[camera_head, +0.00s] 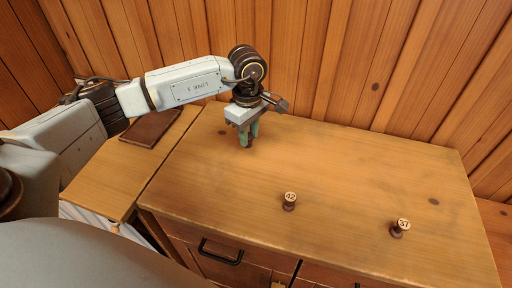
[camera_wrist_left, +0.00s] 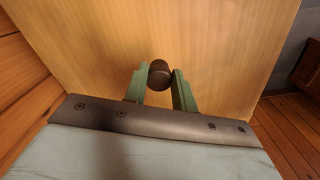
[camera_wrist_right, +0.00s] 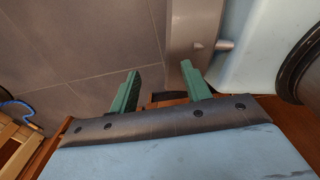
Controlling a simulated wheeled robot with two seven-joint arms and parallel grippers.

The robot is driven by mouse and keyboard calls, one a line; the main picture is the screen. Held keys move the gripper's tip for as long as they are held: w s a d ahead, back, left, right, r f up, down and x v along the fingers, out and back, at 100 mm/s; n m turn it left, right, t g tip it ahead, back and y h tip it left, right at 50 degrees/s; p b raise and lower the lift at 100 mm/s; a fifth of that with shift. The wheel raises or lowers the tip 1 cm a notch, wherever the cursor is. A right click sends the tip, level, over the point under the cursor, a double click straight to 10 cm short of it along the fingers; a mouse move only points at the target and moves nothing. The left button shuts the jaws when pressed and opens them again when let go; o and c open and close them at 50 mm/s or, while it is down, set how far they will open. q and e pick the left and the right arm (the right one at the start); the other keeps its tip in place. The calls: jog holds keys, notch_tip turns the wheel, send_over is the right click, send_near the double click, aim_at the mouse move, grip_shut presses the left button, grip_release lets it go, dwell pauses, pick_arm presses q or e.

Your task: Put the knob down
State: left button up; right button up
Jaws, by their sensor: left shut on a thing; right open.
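My left gripper (camera_head: 249,133) points down at the far left part of the cabinet top. It is shut on a dark brown knob, which shows between the green fingers in the left wrist view (camera_wrist_left: 159,74). In the head view the fingers mostly hide the knob, and I cannot tell whether it touches the wood. Two other spool-shaped knobs stand upright on the top: one marked 42 (camera_head: 289,201) near the middle front, one marked 37 (camera_head: 398,228) to the right. My right gripper (camera_wrist_right: 163,84) is open and empty, away from the cabinet top.
The wooden cabinet top (camera_head: 350,165) is mostly clear around the knobs. A lower surface (camera_head: 95,180) with a dark flat board (camera_head: 152,127) adjoins on the left. A plank wall (camera_head: 390,60) stands behind. A black drawer handle (camera_head: 221,254) is on the front.

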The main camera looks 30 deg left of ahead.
aim_at(249, 147)
pick_arm(q)
jog(key=shift+f, duration=0.85)
notch_tip(249, 147, down, 3)
jog(key=shift+f, duration=0.35)
pick_arm(e)
jog(key=shift+w+d+f, duration=0.1)
jog(key=shift+w+d, duration=0.25)
jog(key=shift+w, duration=0.25)
jog(key=shift+w+d, duration=0.3)
jog(key=shift+w, duration=0.25)
jog(key=shift+f, duration=0.1)
pick_arm(q)
jog(key=shift+w+f+b, duration=0.1)
jog(key=shift+f+b, duration=0.05)
jog(key=shift+b, duration=0.2)
jog(key=o, duration=0.9)
jog(key=shift+o, duration=0.2)
pick_arm(e)
jog(key=shift+s+a+f, duration=0.1)
jog(key=shift+s, duration=0.25)
